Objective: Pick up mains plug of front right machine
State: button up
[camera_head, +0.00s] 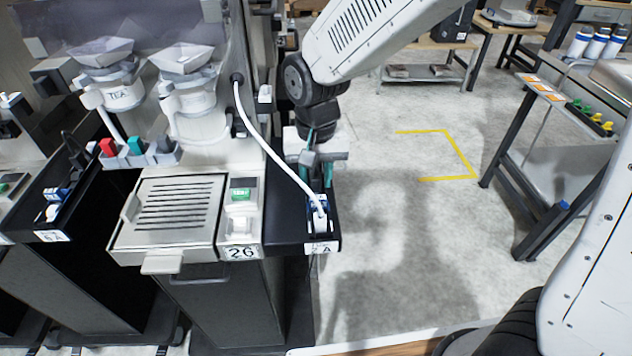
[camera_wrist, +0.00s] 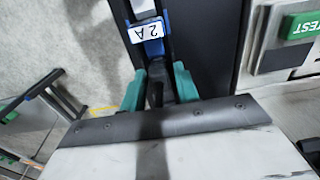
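The front right machine (camera_head: 205,120) is the dispenser labelled 26. Its white cable (camera_head: 268,150) curves down to a white mains plug (camera_head: 319,223) in a narrow black tray (camera_head: 285,240) at its right side. My gripper (camera_head: 319,178) is just above and behind the plug, pointing down toward the tray. In the wrist view its teal fingers (camera_wrist: 157,80) stand apart over the tray, with dark parts between them. A blue piece with a white 2 A label (camera_wrist: 147,31) lies beyond the fingertips. I cannot tell whether the fingers touch anything.
A green-labelled TEST switch (camera_head: 242,196) is left of the tray. Another black tray (camera_head: 52,238) with a blue and white item is at far left. Open floor (camera_head: 390,260) lies right of the machine. A table with bottles (camera_head: 590,42) stands at far right.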

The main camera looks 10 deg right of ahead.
aim_at(316, 175)
grip_shut()
jog(key=shift+r, duration=0.1)
notch_tip(316, 175, up, 10)
jog(key=shift+f, duration=0.1)
jog(key=shift+r, duration=1.05)
dwell(1.0)
jog(key=shift+r, duration=1.45)
